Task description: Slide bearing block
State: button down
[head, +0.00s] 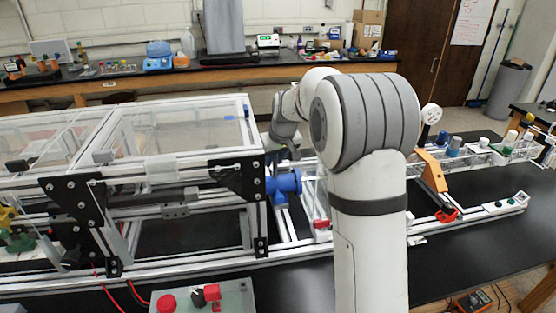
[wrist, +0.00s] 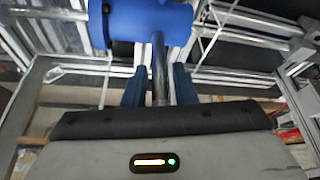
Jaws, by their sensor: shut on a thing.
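A blue cylindrical body (head: 286,182) sits on the right end of the extrusion frame, beside a black corner plate. It also fills the top of the wrist view (wrist: 150,22). A dark rod (wrist: 159,65) runs from it down between the two blue fingers of my gripper (wrist: 160,88). My gripper is shut on this rod. In the head view my arm hides most of the gripper. A small grey block (head: 175,211) sits on a rail at the frame's front; I cannot tell whether it or the blue-bodied part is the bearing block.
Clear panels cover the frame's top (head: 180,130). Black corner plates (head: 75,200) stand at its front. A control box (head: 205,297) with a red button stands at the front edge. An orange bracket (head: 432,170) is at right.

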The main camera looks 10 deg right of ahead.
jog(key=shift+w, duration=0.2)
jog(key=c, duration=1.4)
grip_release()
jog(key=shift+r, duration=0.1)
jog(key=b+v, duration=0.1)
jog(key=v, duration=0.6)
jog(key=shift+s+r, duration=0.25)
jog(key=shift+r, duration=0.05)
jog(key=shift+d, duration=0.1)
